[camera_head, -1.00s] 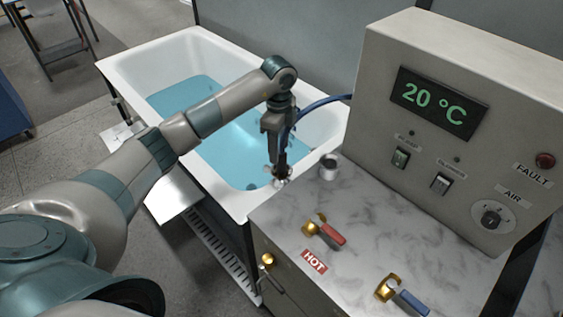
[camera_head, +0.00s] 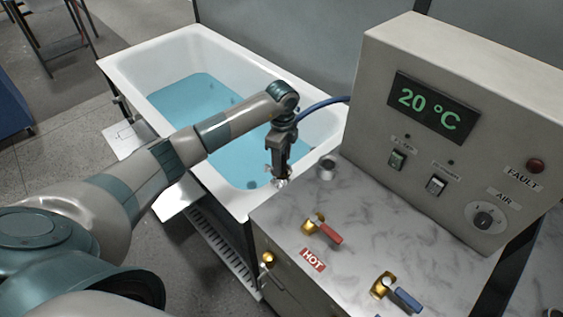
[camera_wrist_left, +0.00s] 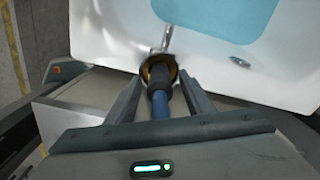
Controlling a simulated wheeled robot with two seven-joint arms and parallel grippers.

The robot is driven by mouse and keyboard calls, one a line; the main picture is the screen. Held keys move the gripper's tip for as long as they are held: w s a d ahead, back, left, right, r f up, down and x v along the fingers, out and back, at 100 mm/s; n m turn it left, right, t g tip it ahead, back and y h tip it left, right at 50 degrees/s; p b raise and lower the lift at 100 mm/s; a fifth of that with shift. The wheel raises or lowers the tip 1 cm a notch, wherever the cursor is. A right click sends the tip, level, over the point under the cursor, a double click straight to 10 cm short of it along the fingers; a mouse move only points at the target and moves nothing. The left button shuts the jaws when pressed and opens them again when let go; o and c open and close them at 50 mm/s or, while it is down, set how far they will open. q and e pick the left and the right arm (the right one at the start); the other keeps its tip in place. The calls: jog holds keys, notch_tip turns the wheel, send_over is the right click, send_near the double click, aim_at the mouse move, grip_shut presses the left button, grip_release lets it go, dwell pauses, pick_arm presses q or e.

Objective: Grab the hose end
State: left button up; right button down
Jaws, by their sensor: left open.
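The blue hose (camera_head: 322,104) comes from the control cabinet and runs behind my left wrist in the head view. Its end shows in the left wrist view as a dark nozzle with a brass-coloured collar (camera_wrist_left: 160,66). My left gripper (camera_head: 277,176) points down at the tub's near right rim, by the marble counter. In the left wrist view my left gripper (camera_wrist_left: 161,82) is open, with one finger on each side of the hose end. I cannot tell whether either finger touches it. My right gripper is not in view.
The white tub (camera_head: 150,62) holds blue water. The marble counter (camera_head: 370,225) carries a red-handled tap (camera_head: 325,230), a blue-handled tap (camera_head: 400,293) and a small metal cup-like part (camera_head: 327,168). The control cabinet (camera_head: 450,150), reading 20 °C, stands at the right.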

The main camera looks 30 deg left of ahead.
pick_arm(q)
jog(key=shift+f, duration=0.25)
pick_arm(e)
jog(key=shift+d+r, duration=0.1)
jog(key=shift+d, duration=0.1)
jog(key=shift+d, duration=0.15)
pick_arm(q)
grip_shut()
jog(key=shift+r, duration=0.15)
